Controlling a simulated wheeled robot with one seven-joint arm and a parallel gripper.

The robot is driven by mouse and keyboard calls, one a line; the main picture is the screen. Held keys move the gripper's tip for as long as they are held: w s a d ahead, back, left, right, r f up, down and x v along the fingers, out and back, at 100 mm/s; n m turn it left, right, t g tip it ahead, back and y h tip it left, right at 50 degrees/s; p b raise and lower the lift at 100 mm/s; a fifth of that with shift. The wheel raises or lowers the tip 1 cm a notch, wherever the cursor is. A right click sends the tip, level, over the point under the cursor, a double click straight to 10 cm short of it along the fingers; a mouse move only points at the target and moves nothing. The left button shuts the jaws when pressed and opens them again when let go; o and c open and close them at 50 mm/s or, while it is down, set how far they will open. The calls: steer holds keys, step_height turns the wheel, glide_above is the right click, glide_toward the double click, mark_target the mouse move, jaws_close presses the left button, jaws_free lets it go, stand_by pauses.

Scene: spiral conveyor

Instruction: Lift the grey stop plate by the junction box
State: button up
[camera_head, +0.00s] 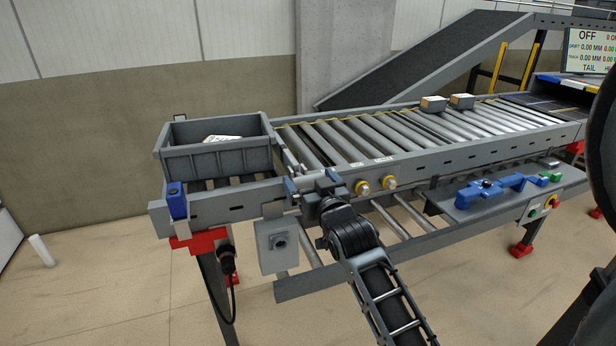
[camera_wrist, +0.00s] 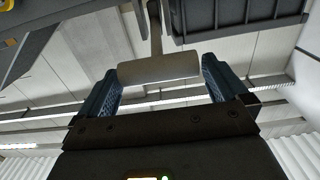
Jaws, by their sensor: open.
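My gripper (camera_head: 312,187) is at the front rail of the roller conveyor, just above and to the right of the grey junction box (camera_head: 267,248). In the wrist view my gripper (camera_wrist: 160,85) is open, with one blue finger on each side of a grey round bar (camera_wrist: 158,68). The bar lies across between the fingers, and a stem runs up from its middle. A narrow grey plate (camera_head: 287,155) stands between the bin and the first rollers and seems to be the stop plate. Its lower part is hidden by my gripper and the rail.
A grey bin (camera_head: 218,160) holding a white item stands left of the plate. Two small boxes (camera_head: 433,104) (camera_head: 462,101) sit farther up the rollers. A blue tool (camera_head: 490,190) lies on the side shelf. A blue device (camera_head: 176,200) is on the frame's left end.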

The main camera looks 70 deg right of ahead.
steer(key=shift+x, duration=0.8)
steer(key=shift+c, duration=0.4)
steer(key=c, duration=1.1)
steer(key=shift+f, duration=0.1)
steer(key=shift+c, duration=0.2)
steer(key=shift+f+b, duration=0.1)
steer(key=shift+b, duration=0.25)
